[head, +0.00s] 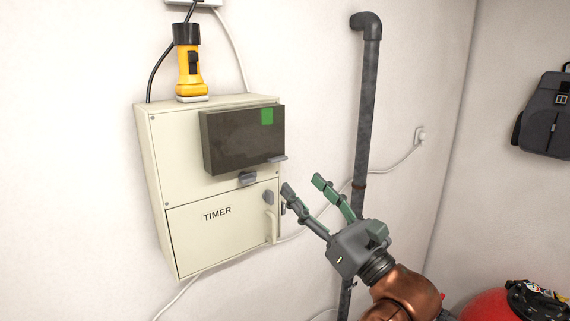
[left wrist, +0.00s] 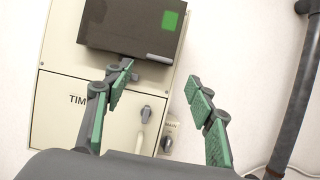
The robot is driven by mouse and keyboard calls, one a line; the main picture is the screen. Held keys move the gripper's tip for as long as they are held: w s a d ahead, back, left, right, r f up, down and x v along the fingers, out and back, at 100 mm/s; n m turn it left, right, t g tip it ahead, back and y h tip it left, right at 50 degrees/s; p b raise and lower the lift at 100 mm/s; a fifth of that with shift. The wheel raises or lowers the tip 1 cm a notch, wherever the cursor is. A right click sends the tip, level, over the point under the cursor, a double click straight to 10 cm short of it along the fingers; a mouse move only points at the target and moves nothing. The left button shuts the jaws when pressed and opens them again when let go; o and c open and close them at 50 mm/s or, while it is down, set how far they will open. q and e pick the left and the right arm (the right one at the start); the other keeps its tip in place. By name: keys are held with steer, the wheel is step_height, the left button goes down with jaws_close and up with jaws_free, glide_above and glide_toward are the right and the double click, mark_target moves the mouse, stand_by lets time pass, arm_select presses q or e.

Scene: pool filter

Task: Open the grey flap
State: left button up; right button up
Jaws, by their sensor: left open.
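The grey flap (head: 240,142) is a dark grey rectangular cover with a green square at its upper right, on the front of a cream cabinet. It looks shut. A small light grey tab (head: 278,159) sticks out at its lower right corner. In the left wrist view the flap (left wrist: 120,25) is at the top, beyond the fingers. My left gripper (head: 302,184) is open and empty, right of and below the flap, apart from it. Its spread fingers also show in the left wrist view (left wrist: 160,75). My right gripper is not in view.
A yellow torch (head: 189,65) stands on top. A grey vertical pipe (head: 368,120) runs up the wall right of the cabinet, near my gripper. Cables hang along the wall.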

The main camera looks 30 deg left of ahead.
arm_select(q)
steer(key=p+x, duration=0.2)
steer(key=x, duration=0.5)
steer(key=shift+a, duration=0.3)
steer(key=shift+w+r, duration=0.1)
steer(key=shift+r, duration=0.05)
steer(key=c, duration=0.7)
jaws_close()
